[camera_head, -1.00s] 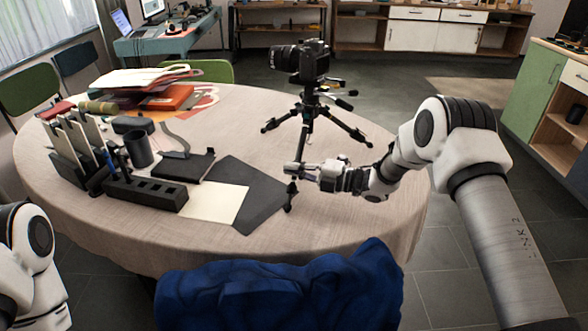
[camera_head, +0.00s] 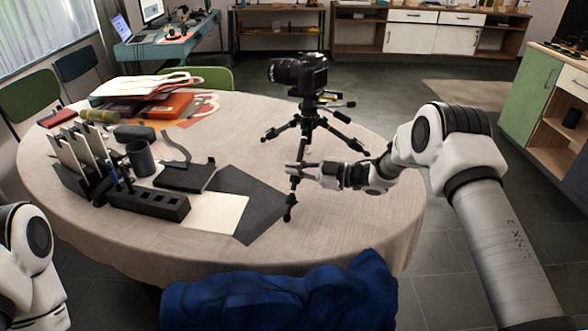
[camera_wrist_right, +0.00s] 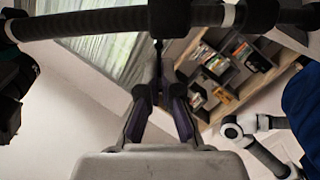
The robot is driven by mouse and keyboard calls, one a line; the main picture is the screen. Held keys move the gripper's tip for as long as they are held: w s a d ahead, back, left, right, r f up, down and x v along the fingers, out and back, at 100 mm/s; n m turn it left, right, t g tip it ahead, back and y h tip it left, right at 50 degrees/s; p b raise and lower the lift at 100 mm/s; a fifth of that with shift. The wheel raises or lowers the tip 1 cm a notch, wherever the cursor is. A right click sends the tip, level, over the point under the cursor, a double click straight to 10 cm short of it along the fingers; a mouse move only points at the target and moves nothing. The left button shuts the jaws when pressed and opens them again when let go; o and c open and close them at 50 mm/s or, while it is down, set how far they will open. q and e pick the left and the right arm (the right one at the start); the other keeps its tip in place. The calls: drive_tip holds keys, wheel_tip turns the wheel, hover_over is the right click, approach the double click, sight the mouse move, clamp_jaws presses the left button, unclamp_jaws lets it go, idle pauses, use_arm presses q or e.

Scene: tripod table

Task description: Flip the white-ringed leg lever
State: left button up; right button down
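The black tripod (camera_head: 306,124) stands on the round table with a camera (camera_head: 298,73) on top; its legs are spread. Its near leg (camera_head: 291,205) comes down toward the front of the table. My right gripper (camera_head: 300,172) is at this leg and hides part of it. In the right wrist view a dark tripod bar (camera_wrist_right: 110,22) crosses the top, with a white ring (camera_wrist_right: 229,15) on it. The right gripper's fingers (camera_wrist_right: 160,95) are apart below the bar, with a thin dark part between or behind them. Contact cannot be told. My left gripper is out of view.
The round table (camera_head: 345,215) has bare cloth right of the tripod. A dark mat (camera_head: 262,210), a pale sheet (camera_head: 217,212), a black organizer (camera_head: 150,203) and a grey cup (camera_head: 140,158) lie left. A blue chair back (camera_head: 285,295) stands in front.

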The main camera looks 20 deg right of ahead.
drive_tip(key=shift+w+d+r+m, duration=0.15)
drive_tip(key=shift+w+d+m, duration=0.1)
drive_tip(key=shift+m, duration=0.65)
drive_tip(key=c, duration=1.7)
unclamp_jaws()
drive_tip(key=shift+o, duration=0.2)
drive_tip(key=f+v, duration=0.1)
drive_tip(key=v, duration=1.1)
drive_tip(key=shift+r, duration=0.5)
